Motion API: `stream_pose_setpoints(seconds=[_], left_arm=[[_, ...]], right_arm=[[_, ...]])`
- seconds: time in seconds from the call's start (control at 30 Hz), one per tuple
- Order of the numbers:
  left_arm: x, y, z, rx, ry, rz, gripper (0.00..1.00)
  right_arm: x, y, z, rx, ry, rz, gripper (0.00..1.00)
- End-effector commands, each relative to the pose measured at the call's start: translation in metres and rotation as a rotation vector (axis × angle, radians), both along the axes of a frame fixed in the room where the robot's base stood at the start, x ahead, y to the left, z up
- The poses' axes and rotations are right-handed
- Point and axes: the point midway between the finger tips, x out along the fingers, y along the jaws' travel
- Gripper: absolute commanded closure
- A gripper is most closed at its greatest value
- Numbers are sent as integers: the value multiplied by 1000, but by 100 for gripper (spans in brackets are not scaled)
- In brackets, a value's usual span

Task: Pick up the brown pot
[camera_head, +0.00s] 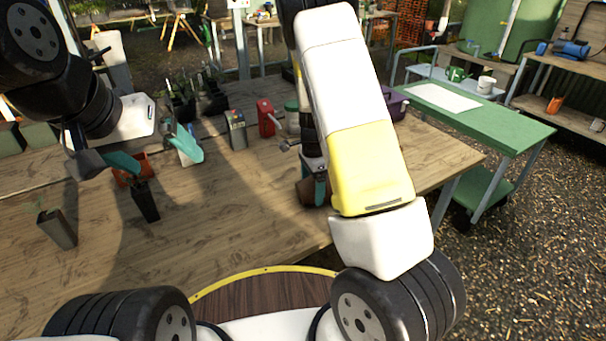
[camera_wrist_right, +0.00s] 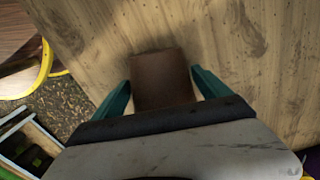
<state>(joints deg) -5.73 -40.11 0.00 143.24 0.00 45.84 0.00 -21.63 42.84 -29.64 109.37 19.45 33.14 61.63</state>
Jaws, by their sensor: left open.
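The brown pot (camera_wrist_right: 162,80) lies between the two teal fingers of my right gripper (camera_wrist_right: 162,76) in the right wrist view. The fingers are close to its sides; whether they press on it is unclear. In the head view, part of the brown pot (camera_head: 306,190) shows beside a teal finger of my right gripper (camera_head: 320,188), at the wooden table; my right arm hides the rest. My left gripper (camera_head: 172,164) is open over the left part of the table, its teal fingers spread and empty.
An orange-red pot (camera_head: 125,178) and a dark pot (camera_head: 146,203) stand by my left gripper. A grey pot with a seedling (camera_head: 58,229) stands at the left. A red item (camera_head: 265,118) and a grey box (camera_head: 236,130) stand farther back. The front of the wooden table (camera_head: 230,205) is clear.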

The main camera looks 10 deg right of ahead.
Motion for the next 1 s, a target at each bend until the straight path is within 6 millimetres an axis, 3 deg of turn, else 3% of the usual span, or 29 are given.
stream_pose_setpoints(seconds=[0.03,0.2,0.23,0.57,1.0], left_arm=[[0,0,0,0,0,0,8],[0,0,0,0,0,0,8],[0,0,0,0,0,0,8],[0,0,0,0,0,0,8],[0,0,0,0,0,0,8]], right_arm=[[0,0,0,0,0,0,26],[0,0,0,0,0,0,59],[0,0,1,0,-1,0,60],[1,0,4,1,-3,1,60],[1,0,38,1,-3,1,60]])
